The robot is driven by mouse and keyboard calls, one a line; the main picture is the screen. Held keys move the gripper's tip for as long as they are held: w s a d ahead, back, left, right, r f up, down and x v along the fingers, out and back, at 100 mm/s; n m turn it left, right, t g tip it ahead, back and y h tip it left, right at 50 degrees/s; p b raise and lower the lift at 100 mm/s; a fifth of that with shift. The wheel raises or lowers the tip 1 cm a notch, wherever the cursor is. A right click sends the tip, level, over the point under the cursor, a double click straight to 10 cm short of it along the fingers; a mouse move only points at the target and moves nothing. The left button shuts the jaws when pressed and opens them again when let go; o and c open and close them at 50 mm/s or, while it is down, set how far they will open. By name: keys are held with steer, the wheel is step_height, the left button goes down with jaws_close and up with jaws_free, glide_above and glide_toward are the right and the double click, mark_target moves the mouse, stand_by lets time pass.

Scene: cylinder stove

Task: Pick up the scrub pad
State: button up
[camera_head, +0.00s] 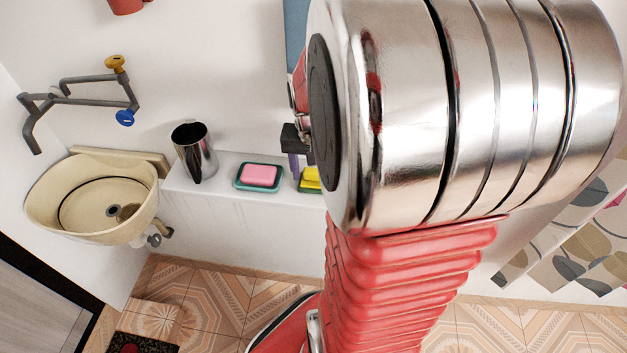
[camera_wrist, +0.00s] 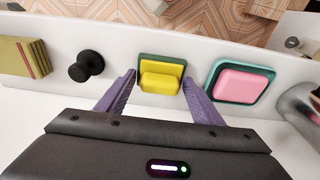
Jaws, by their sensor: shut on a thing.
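The scrub pad (camera_wrist: 160,83), a yellow block on a dark green square, sits between the two purple fingers of my gripper (camera_wrist: 159,80) in the wrist view. The fingers press on its left and right sides, so my gripper is shut on it. In the head view, the yellow and green pad (camera_head: 310,180) shows at the edge of my arm, which hides part of it. One purple finger of my gripper (camera_head: 294,165) shows there too. I cannot tell whether the pad touches the ledge.
A pink soap (camera_head: 259,175) in a teal dish (camera_head: 240,185) and a metal cup (camera_head: 195,153) stand on the white ledge (camera_head: 225,205). A beige sink (camera_head: 95,205) hangs at left. A black knob (camera_wrist: 88,66) and a striped olive block (camera_wrist: 20,57) are left of the pad.

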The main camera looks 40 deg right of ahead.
mark_target(314, 171)
steer(key=shift+c, duration=0.6)
steer(key=shift+r, duration=0.1)
steer(key=shift+s+a+r, duration=0.1)
steer(key=shift+a+r, duration=0.05)
steer(key=shift+r, duration=0.35)
step_height(314, 171, up, 6)
steer(key=shift+f, duration=0.1)
steer(key=s+a, duration=1.2)
steer(key=a, duration=0.3)
steer(key=shift+a, duration=0.25)
